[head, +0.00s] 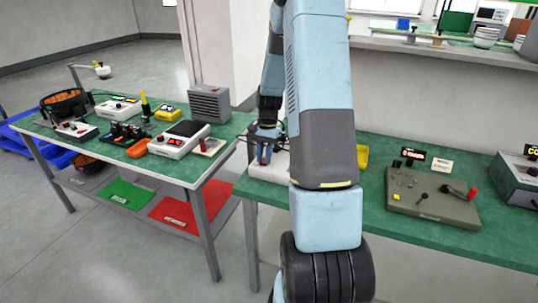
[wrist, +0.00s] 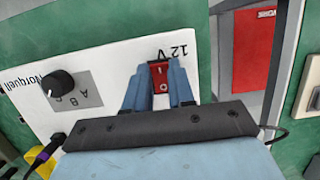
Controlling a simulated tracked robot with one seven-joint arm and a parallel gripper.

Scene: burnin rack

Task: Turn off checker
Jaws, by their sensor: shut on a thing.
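A white box (wrist: 110,50) with upside-down lettering fills much of the wrist view. It carries a red rocker switch (wrist: 160,78) beside a "12 V" label. My gripper (wrist: 160,90) has its two blue fingers on either side of the switch, shut on it; the fingers hide its edges. A black knob (wrist: 58,84) on a grey A B C plate is on the same face. In the head view my gripper (head: 264,155) is down at the white box (head: 268,174), mostly hidden by my arm. I cannot tell which unit is the checker.
The left green table (head: 225,135) holds several devices, including a white unit (head: 180,140) and a grey vented box (head: 209,104). On the right table (head: 440,238) are an olive panel (head: 430,208) and a grey box (head: 518,180). A yellow object (head: 362,157) shows beside my arm.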

